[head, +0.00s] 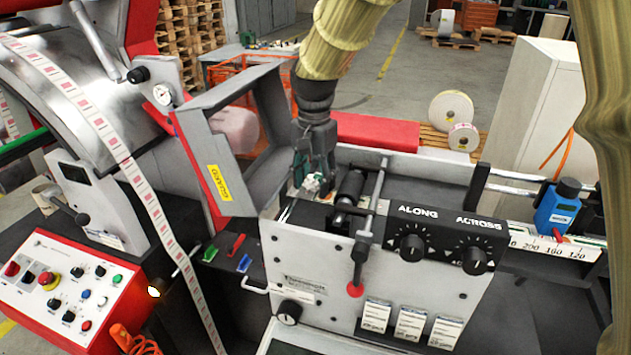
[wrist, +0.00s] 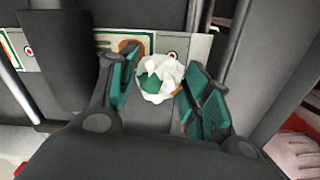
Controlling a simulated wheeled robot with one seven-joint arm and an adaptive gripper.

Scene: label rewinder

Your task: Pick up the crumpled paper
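The crumpled paper (wrist: 160,77) is a small white ball with green and orange patches. In the wrist view it lies between the two green-padded fingers of my gripper (wrist: 158,90). A gap shows on the paper's left, and its right edge is close to the right finger; I cannot tell if they touch. The fingers are spread. In the head view my gripper (head: 314,170) points down into the machine beside a dark roller, and the paper (head: 311,184) shows at its tips, partly hidden by the fingers.
A dark roller (head: 349,187) and a metal rod with a red knob (head: 355,290) stand close right of my gripper. The open grey guard frame (head: 222,130) is on the left.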

